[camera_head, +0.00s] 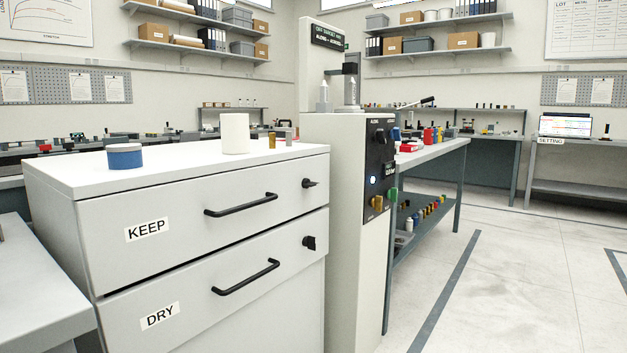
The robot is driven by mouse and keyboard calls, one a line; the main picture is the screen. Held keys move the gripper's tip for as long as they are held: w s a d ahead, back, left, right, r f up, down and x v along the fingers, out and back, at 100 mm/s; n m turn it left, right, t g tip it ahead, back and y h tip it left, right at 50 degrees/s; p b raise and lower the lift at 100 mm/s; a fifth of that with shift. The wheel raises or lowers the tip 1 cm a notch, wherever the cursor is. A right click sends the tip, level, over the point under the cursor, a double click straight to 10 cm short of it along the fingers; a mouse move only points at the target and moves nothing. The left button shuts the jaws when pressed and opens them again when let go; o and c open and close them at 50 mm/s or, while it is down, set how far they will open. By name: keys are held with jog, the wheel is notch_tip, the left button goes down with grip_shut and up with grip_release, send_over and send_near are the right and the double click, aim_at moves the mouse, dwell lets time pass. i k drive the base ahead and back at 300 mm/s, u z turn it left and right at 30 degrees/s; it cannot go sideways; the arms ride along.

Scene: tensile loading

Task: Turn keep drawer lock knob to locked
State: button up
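The KEEP drawer (176,212) is the upper drawer of a white cabinet. It carries a KEEP label (147,229) and a black bar handle (241,205). Its small black lock knob (310,183) is at the right end of the drawer front and appears to point sideways. The drawer looks shut. The DRY drawer (190,292) is below it, with its own black knob (309,243), which looks turned differently from the upper one. My gripper is not in view.
A blue and white round container (125,157), a white cylinder (235,133) and small metal pieces (272,141) stand on the cabinet top. A testing machine (345,170) with a dark control panel (379,168) stands close on the right. Open floor (530,285) lies further right.

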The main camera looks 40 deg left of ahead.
aim_at(306, 183)
jog(key=u, duration=0.65)
jog(key=i, duration=1.1)
jog(key=u, duration=1.1)
